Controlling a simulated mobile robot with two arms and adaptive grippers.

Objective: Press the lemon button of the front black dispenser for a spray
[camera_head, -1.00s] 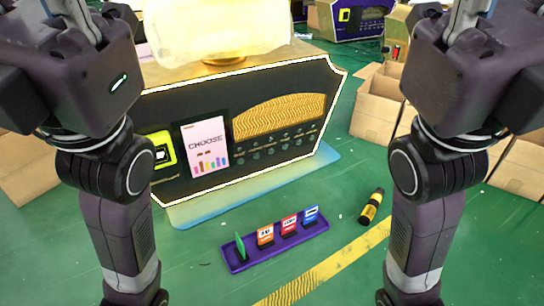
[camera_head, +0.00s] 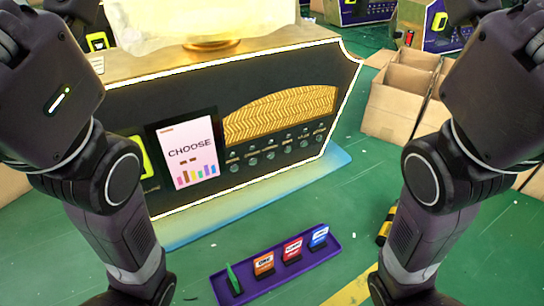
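The front black dispenser (camera_head: 120,105) stands ahead of me with a lit edge, a gold wavy panel (camera_head: 283,113) and a screen reading CHOOSE (camera_head: 187,148). A row of small round buttons (camera_head: 271,149) with labels runs under the gold panel. The labels are too small to read, so I cannot tell which is lemon. Both my arms rise at the left and right sides of the view. Both grippers are outside the picture; only arm links show. Nothing of mine covers the button row.
A purple tray (camera_head: 219,284) with several coloured cards stands on the green floor before the dispenser. Open cardboard boxes (camera_head: 397,102) stand at the right. A black and yellow object (camera_head: 385,228) is partly hidden by my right arm. Other dispensers (camera_head: 442,33) stand behind.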

